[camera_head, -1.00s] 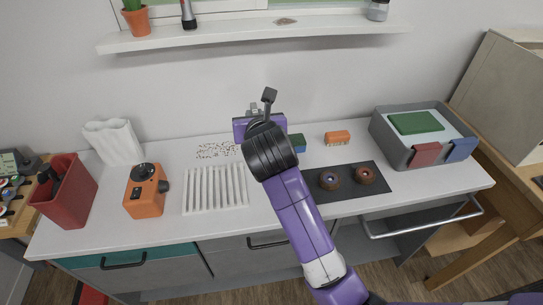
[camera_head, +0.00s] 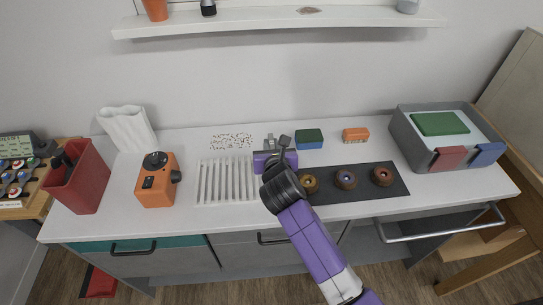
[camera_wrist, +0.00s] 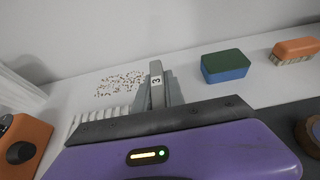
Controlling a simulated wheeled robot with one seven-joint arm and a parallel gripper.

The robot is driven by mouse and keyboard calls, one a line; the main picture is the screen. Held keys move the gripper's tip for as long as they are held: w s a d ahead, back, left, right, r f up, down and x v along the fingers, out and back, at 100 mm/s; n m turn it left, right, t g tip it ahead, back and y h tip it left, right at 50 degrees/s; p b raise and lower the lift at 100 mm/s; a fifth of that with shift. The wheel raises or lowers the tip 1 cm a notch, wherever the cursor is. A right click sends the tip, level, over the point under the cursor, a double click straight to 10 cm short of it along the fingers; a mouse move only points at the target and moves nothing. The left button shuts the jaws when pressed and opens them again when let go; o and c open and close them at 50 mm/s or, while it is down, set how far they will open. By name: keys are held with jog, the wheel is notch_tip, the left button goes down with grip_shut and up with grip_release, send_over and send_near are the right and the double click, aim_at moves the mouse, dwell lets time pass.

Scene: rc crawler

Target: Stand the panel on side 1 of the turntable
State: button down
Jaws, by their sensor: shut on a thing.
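My gripper (camera_head: 277,144) is over the back middle of the white counter, just right of the white slatted rack (camera_head: 226,180). I cannot make out a turntable with numbered sides in either view.
Right of my gripper are a green-and-blue sponge (camera_head: 309,138), an orange brush (camera_head: 355,134) and brown round things on a dark mat (camera_head: 398,184). A grey bin (camera_head: 411,151) stands far right. An orange box (camera_head: 155,185) and red holder (camera_head: 88,180) stand left. A shelf (camera_head: 280,22) runs above.

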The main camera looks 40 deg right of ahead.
jog(key=shift+f, duration=2.3)
jog(key=shift+f, duration=0.2)
jog(key=c, duration=1.4)
grip_release()
